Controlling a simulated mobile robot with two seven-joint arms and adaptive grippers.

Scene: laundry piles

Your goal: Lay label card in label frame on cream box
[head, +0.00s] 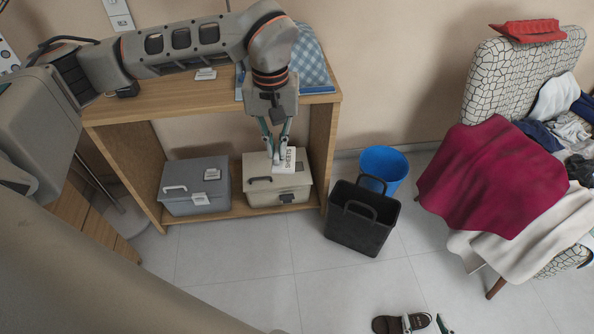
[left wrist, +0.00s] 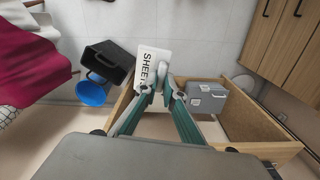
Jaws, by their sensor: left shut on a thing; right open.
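The white label card (head: 290,157), printed "SHEETS", is held by my left gripper (head: 277,158), which is shut on its edge. The card also shows in the left wrist view (left wrist: 150,57), in front of the gripper's fingertips (left wrist: 160,86). In the head view it overlaps the lid of the cream box (head: 264,194) on the low shelf. I cannot tell whether it touches the lid. The label frame is not clearly visible; the card and fingers cover that part of the lid. My right gripper (head: 423,324) is open at the bottom edge, with its fingertips apart.
A grey box (head: 181,203) stands left of the cream box in the wooden shelf unit (head: 325,135). A black basket (head: 352,232) and blue bin (head: 394,162) stand to the right. A brown shoe (head: 385,325) lies by my right gripper. A laundry-covered chair (head: 486,82) stands far right.

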